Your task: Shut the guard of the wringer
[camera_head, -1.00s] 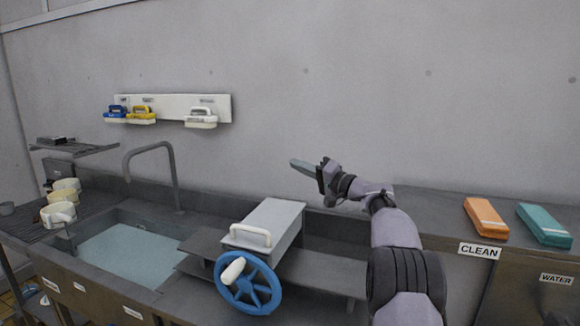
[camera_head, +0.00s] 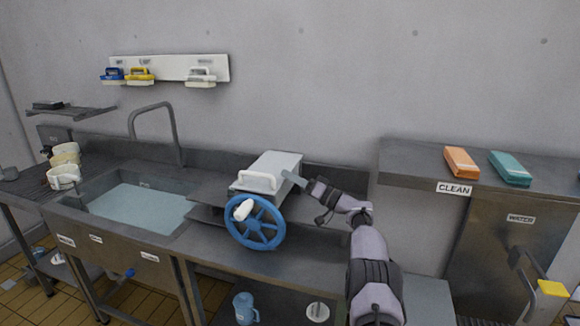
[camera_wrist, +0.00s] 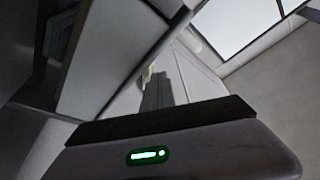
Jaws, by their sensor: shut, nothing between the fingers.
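The wringer stands on the steel counter right of the sink, with a blue spoked handwheel (camera_head: 255,223) and a white crank knob on its front. Its pale grey guard (camera_head: 273,166) covers the top, with a white handle (camera_head: 257,181) at the front edge. The guard looks lowered over the body, but I cannot tell whether it is fully shut. My gripper (camera_head: 291,177) is shut and empty, its tips beside the guard's right side; contact is unclear. In the wrist view, the shut fingers (camera_wrist: 157,92) point ahead near a large grey panel, perhaps part of the wringer.
The sink (camera_head: 140,207) with water and a tall tap is on the left. White cups (camera_head: 64,172) stand beyond it. An orange block (camera_head: 461,161) and a teal block (camera_head: 510,168) lie on the raised right ledge. A brush rack (camera_head: 170,68) hangs on the wall.

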